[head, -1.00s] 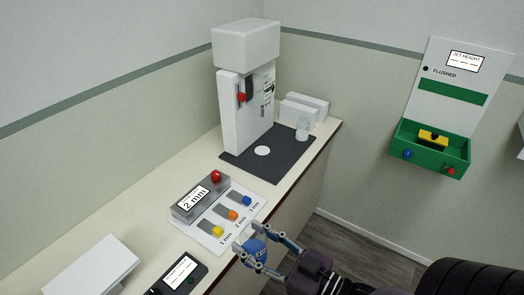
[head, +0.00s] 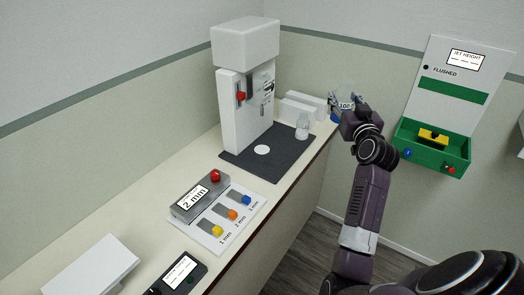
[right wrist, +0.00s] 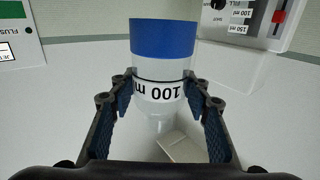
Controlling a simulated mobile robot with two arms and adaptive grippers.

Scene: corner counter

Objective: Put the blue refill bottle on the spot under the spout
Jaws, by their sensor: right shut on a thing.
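The blue refill bottle (right wrist: 163,40) has a blue end and a clear body marked "100 m", with the lettering upside down in the right wrist view. My right gripper (right wrist: 158,88) is shut on its body. In the head view the bottle (head: 343,101) is held up past the counter's right edge, partly hidden by the gripper (head: 347,108). The spot is a white disc (head: 262,150) on a dark mat, bare, in front of the white dispenser (head: 245,105). The spout itself is hard to make out. My left gripper is not in view.
A "2 mm" display box (head: 196,198) and coloured sliders lie nearer. A green wall box (head: 431,150) hangs at the right.

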